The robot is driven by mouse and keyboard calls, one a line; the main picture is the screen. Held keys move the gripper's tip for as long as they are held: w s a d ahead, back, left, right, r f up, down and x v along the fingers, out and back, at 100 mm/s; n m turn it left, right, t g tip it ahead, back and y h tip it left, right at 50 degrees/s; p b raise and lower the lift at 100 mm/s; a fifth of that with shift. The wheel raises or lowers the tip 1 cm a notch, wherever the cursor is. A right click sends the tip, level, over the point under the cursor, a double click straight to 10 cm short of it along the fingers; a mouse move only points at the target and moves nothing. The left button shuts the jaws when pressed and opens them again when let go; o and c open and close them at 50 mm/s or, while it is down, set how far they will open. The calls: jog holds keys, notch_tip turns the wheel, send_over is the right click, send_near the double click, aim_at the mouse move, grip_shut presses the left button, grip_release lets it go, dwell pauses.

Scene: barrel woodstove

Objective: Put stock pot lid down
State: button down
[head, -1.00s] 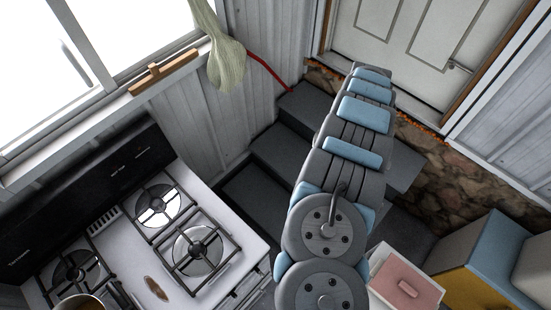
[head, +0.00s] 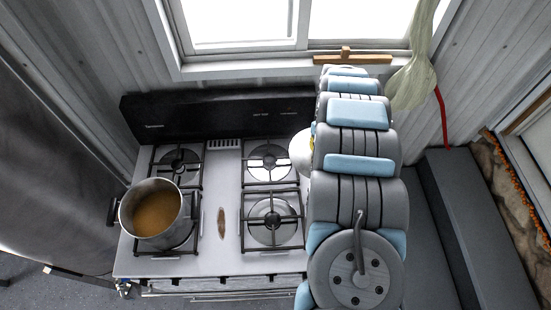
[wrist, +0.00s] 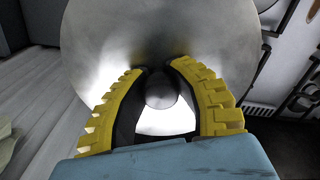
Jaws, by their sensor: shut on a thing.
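The stock pot lid (wrist: 205,35) is a round grey metal disc that fills the upper middle of the wrist view. My gripper (wrist: 161,70) has yellow ridged fingers shut around its knob. In the head view, a pale edge of the lid (head: 300,150) shows beside my arm, near the right side of the stove, and the rest is hidden. My gripper is almost wholly behind my arm there. The uncovered stock pot (head: 149,187) holds brown liquid and stands on the front left burner of the stove (head: 222,255).
The two right burners (head: 271,220) and the back left burner (head: 179,165) are bare. A black backguard (head: 215,118) rises behind the stove, below a window. Dark steps (head: 475,220) lie right of my arm. A pale cloth bundle (head: 412,80) hangs at the upper right.

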jog(key=s+a+f+n+b, duration=0.1)
jog(key=s+a+n, duration=0.15)
jog(key=a, duration=0.65)
jog(key=s+a+f+n, duration=0.1)
jog(key=a+f+n, duration=0.15)
jog(key=a, duration=0.55)
jog(key=s+a+f+n+b, duration=0.1)
jog(key=s+a+n, duration=0.15)
jog(key=a, duration=0.65)
jog(key=shift+n, duration=0.55)
jog(key=w+b, duration=0.1)
jog(key=w+d+f+b, duration=0.2)
jog(key=b, duration=0.1)
jog(key=shift+w+d, duration=0.1)
jog(key=shift+w, duration=0.2)
jog(key=shift+d, duration=0.1)
